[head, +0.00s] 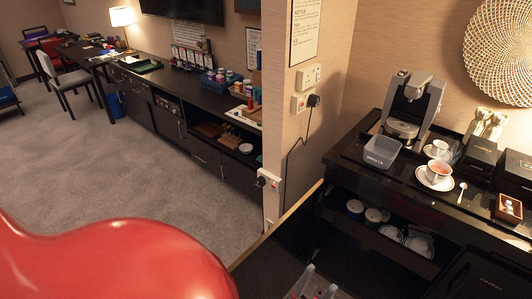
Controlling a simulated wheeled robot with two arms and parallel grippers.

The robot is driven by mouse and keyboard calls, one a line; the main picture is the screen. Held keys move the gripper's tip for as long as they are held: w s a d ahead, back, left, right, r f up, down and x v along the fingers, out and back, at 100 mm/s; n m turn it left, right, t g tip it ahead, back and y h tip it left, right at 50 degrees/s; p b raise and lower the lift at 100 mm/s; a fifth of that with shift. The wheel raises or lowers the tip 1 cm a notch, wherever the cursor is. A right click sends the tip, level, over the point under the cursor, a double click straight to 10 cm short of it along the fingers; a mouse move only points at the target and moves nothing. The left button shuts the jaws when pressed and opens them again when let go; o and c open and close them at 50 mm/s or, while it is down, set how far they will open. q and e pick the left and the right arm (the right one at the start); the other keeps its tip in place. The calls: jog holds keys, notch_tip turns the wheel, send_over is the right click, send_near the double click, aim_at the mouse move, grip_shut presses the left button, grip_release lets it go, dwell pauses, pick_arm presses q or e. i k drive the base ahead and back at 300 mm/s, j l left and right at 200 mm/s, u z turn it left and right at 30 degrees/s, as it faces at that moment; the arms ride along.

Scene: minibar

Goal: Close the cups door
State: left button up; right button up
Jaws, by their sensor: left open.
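The cups compartment (447,246) is an open dark recess under the minibar counter at the right. Several white cups (355,207) and stacked saucers (418,244) stand inside it. A dark panel (283,249) with a pale wooden edge stands out from the compartment's left side; it appears to be the cups door, swung open. My left gripper (315,284) is at the bottom edge, open, in front of the dark panel and partly cut off by the frame. I cannot tell whether it touches the panel. My right gripper is not in view.
A wall corner (290,120) with sockets stands left of the minibar. Carpet (130,165) is open at the left.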

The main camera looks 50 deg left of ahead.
aim_at(270, 268)
jog(key=k+j+z, duration=0.1)
jog(key=k+j, duration=0.3)
jog(key=j, duration=0.2)
jog(key=k+j+z, duration=0.1)
jog(key=k+j, duration=0.45)
jog(key=j, duration=0.3)
jog(key=k+j, duration=0.1)
jog(key=j, duration=0.35)
jog(key=j+z, duration=0.1)
jog(key=j, duration=0.3)
jog(key=k+j, duration=0.2)
jog(key=j, duration=0.2)
jog(key=k+j, duration=0.1)
jog(key=j, duration=0.3)
jog(key=i+j+z, duration=0.35)
jog(key=j, duration=0.4)
jog(key=i+j+z, duration=0.15)
jog(key=i+j, duration=0.15)
jog(key=j, duration=0.1)
